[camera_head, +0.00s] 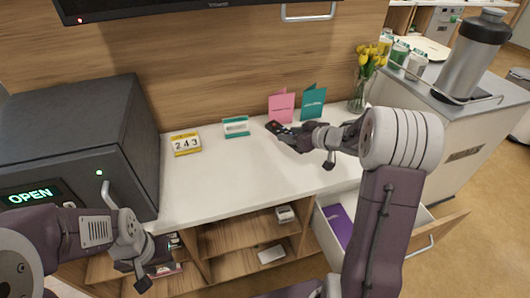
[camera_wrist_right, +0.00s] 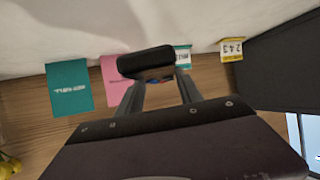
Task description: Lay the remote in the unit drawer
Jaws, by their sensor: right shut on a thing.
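The dark remote (camera_head: 274,127) is in the jaws of my right gripper (camera_head: 285,134), above the back of the white counter. In the right wrist view the remote (camera_wrist_right: 146,61) lies across the fingertips of my right gripper (camera_wrist_right: 158,82), which is shut on it. The unit drawer (camera_head: 388,215) is pulled open below the counter at the right, and a purple item (camera_head: 341,226) lies inside it. My right arm hides part of the drawer. My left gripper (camera_head: 145,272) hangs low at the left, in front of the shelves; its jaw opening is unclear.
A dark cabinet (camera_head: 75,135) with an OPEN display stands at the left. A calendar block (camera_head: 186,143), a small sign (camera_head: 236,127), pink (camera_head: 281,106) and teal (camera_head: 312,101) cards and a flower vase (camera_head: 359,92) line the counter's back. The counter's middle (camera_head: 235,175) is clear.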

